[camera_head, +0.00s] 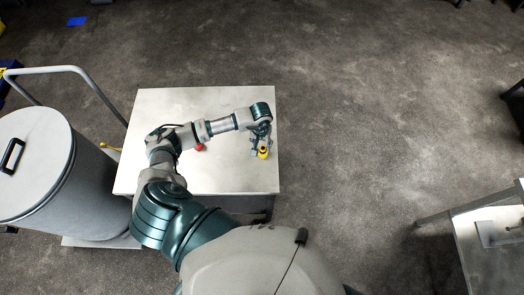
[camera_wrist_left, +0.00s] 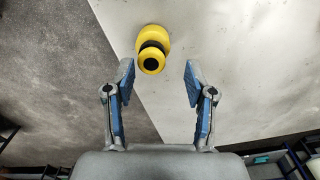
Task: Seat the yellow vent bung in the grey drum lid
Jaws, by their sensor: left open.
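The yellow vent bung (camera_head: 263,154) stands on the metal table near its right edge. In the left wrist view the bung (camera_wrist_left: 152,50) has a wide yellow base, a dark neck and a smaller yellow top with a black centre. My left gripper (camera_head: 260,143) is at the bung. In the wrist view its blue-padded fingers (camera_wrist_left: 160,78) are open and apart, with the bung beyond their tips, slightly left of centre, and nothing held. A grey drum with a pale grey lid (camera_head: 42,150) and black handle stands left of the table; no opening in the lid is discernible. My right gripper is not in view.
The metal table (camera_head: 235,110) is mostly bare. A small red object (camera_head: 199,147) lies by my left arm. A cart's grey tube handle (camera_head: 75,72) rises behind the drum. Another metal table (camera_head: 490,255) is at lower right. The floor between the tables is clear.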

